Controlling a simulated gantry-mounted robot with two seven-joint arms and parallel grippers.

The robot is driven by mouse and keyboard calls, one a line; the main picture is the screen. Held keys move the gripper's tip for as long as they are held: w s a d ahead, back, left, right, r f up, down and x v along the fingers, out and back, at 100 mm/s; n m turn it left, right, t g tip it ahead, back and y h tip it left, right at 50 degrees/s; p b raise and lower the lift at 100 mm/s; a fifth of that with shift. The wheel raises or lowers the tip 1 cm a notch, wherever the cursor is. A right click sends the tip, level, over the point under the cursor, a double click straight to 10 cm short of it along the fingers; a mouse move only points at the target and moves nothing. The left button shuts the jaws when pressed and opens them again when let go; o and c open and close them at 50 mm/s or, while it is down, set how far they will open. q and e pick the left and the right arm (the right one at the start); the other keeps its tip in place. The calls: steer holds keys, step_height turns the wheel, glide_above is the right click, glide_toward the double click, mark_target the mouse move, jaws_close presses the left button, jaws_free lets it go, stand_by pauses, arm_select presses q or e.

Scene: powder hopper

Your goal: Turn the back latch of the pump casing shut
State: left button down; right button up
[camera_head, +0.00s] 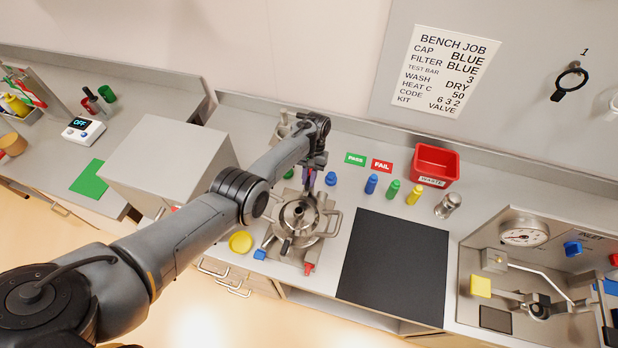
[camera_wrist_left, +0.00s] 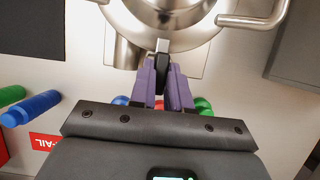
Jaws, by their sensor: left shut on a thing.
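The steel pump casing (camera_head: 300,218) stands on the bench in the middle of the head view, with looped side handles and a dark-tipped front latch (camera_head: 286,246). My left gripper (camera_head: 308,186) reaches down at its back edge. In the left wrist view the purple fingers (camera_wrist_left: 163,72) are shut on the back latch (camera_wrist_left: 162,46), a small piece with a metal top and black grip at the casing (camera_wrist_left: 185,20) rim. The fingers hide part of the latch, and its exact angle is hard to tell. My right gripper does not show.
A black mat (camera_head: 395,265) lies right of the casing. Blue, green and yellow bottles (camera_head: 392,188) stand behind it, near a red waste bin (camera_head: 436,165). A large grey box (camera_head: 168,165) stands to the left, under my arm. A yellow round piece (camera_head: 241,242) lies at the front left.

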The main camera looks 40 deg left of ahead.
arm_select(q)
steer(key=c, duration=1.1)
jaws_free()
steer(key=shift+w+a+r, duration=0.1)
steer(key=shift+w+r, duration=0.1)
steer(key=shift+r, duration=0.25)
steer(key=v, duration=1)
steer(key=shift+s+f, duration=0.1)
